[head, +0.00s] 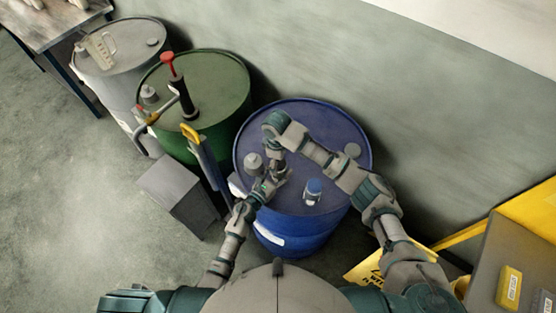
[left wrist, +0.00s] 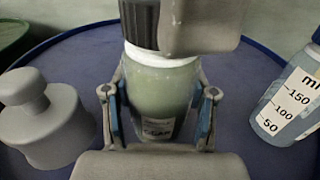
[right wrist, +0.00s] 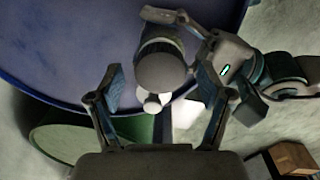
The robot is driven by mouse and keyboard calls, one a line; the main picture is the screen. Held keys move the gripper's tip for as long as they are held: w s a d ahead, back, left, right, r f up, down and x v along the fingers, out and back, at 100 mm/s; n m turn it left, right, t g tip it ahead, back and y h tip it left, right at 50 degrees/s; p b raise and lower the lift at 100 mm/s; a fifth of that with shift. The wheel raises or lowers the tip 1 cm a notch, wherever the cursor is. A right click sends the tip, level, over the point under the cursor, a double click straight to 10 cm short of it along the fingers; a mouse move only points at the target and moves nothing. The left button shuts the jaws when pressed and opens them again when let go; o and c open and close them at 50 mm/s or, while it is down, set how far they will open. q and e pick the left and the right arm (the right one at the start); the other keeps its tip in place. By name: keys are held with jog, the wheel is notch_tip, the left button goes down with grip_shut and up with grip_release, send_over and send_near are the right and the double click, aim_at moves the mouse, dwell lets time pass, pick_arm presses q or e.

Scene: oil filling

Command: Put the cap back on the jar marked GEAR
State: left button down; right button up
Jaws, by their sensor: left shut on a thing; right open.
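The jar marked GEAR (left wrist: 158,95), greenish with a white neck, stands upright on the blue drum (head: 330,125). My left gripper (head: 276,178) is shut around its body, with a finger on each side in the left wrist view (left wrist: 160,115). A dark ribbed cap (left wrist: 138,22) is at the top of the neck, partly covered by my right gripper's finger. Its round grey top (right wrist: 163,70) shows in the right wrist view. My right gripper (right wrist: 165,88) is open, with its fingers apart on either side of the cap. Whether the cap is seated fully is hidden.
A grey knobbed container (left wrist: 42,110) stands left of the jar. A measuring bottle with blue contents (left wrist: 288,105) stands to its right, also visible in the head view (head: 313,191). A green drum (head: 215,75) with a pump stands left of the blue drum.

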notch_tip(320, 180, up, 12)
jog(key=shift+f, duration=0.2)
jog(key=shift+s+a, duration=0.1)
jog(key=shift+a, duration=0.05)
pick_arm(q)
jog(key=shift+c, duration=1.3)
grip_release()
jog(key=shift+s, duration=0.1)
jog(key=v, duration=1.1)
jog(key=shift+s+a+f, duration=0.1)
jog(key=shift+s+a, duration=0.15)
jog(key=shift+a, duration=0.1)
